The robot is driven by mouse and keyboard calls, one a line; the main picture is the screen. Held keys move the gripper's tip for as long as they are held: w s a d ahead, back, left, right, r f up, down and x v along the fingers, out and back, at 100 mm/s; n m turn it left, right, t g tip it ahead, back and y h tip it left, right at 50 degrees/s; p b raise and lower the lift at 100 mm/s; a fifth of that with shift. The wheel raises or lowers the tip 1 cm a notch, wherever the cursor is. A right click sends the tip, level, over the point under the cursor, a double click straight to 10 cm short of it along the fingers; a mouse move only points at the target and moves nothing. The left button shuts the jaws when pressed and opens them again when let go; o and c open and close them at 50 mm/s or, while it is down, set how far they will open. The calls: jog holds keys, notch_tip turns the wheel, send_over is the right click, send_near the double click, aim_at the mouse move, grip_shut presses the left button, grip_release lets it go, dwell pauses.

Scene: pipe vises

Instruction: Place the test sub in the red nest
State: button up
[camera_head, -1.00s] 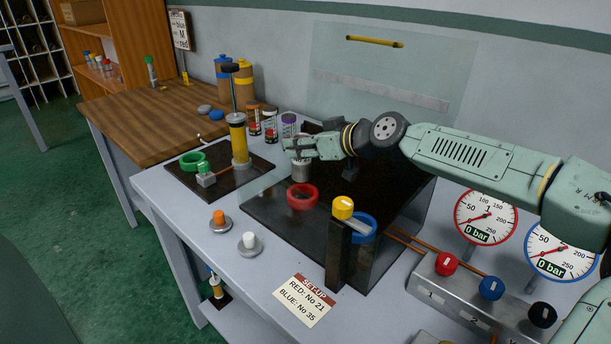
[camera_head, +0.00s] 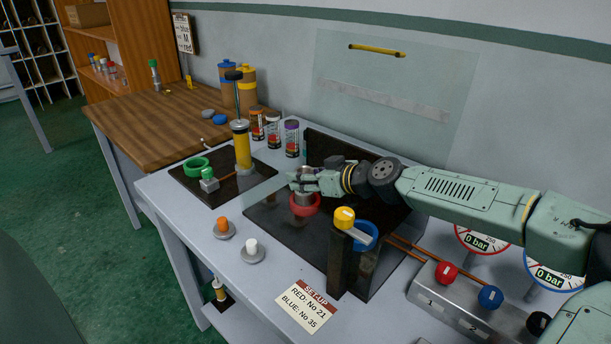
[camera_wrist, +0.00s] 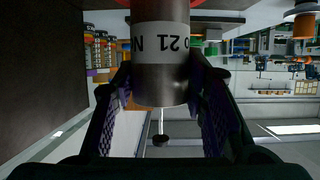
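My gripper (camera_head: 297,182) is shut on the test sub (camera_head: 304,199), a grey metal cylinder. In the wrist view the sub (camera_wrist: 160,72) stands between the fingers, and its pale label reads No 21. In the head view the sub is upright at the red nest (camera_head: 306,210), a red ring on the dark plate. Its lower end overlaps the ring's opening; I cannot tell how deep it sits. The blue nest (camera_head: 366,236) is right of the red one, partly behind a dark post. The set-up card (camera_head: 306,306) reads RED: No 21, BLUE: No 35.
A clear panel (camera_head: 385,100) stands behind my arm. A dark post (camera_head: 341,262) with a yellow knob (camera_head: 344,217) stands at the front. A yellow pump (camera_head: 242,150) and green ring (camera_head: 197,164) are left. Red (camera_head: 447,272) and blue knobs (camera_head: 490,296) sit right.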

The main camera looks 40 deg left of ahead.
jog(key=o, duration=0.4)
jog(key=shift+r, duration=0.15)
jog(key=b+v, duration=0.4)
jog(key=v, duration=0.8)
jog(key=shift+r, duration=0.1)
